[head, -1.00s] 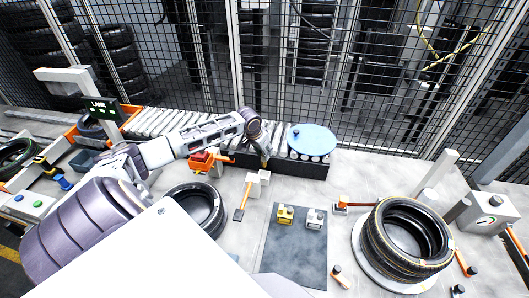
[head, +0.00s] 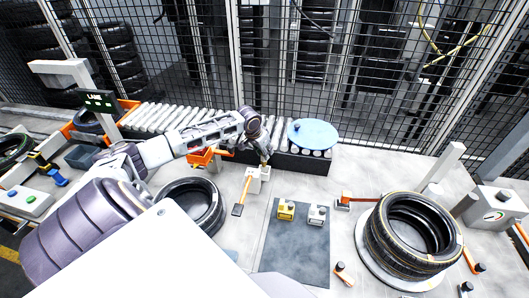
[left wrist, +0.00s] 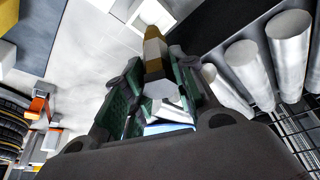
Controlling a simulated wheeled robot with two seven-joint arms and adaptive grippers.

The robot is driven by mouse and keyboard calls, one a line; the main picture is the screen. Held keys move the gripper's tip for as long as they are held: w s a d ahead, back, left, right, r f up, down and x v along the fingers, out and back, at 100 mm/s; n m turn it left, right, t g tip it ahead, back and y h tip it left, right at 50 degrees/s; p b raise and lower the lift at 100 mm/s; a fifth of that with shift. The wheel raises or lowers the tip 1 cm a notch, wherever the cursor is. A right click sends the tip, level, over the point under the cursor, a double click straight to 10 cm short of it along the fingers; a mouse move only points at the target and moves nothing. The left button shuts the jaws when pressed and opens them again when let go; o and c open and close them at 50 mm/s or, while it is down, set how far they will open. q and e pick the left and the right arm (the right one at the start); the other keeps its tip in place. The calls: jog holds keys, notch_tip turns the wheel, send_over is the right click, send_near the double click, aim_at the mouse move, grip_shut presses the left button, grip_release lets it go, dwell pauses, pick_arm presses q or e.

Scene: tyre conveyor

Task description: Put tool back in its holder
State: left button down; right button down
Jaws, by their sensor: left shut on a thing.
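In the head view my left gripper (head: 264,160) is just above a small white block holder (head: 265,173) on the table, in front of the conveyor. The tip points toward the white holder (left wrist: 146,12) at the top of the picture. I cannot tell whether the tip touches the holder or is in it. My right gripper is not in view.
A tyre (head: 192,205) lies to the left, and stacked tyres (head: 412,235) stand at the right. A roller conveyor (head: 165,120) runs behind.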

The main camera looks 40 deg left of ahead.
pick_arm(q)
jog(key=shift+f+b, duration=0.45)
jog(key=shift+f, duration=2.25)
jog(key=c, duration=1.1)
grip_release()
jog(key=shift+v, duration=5.95)
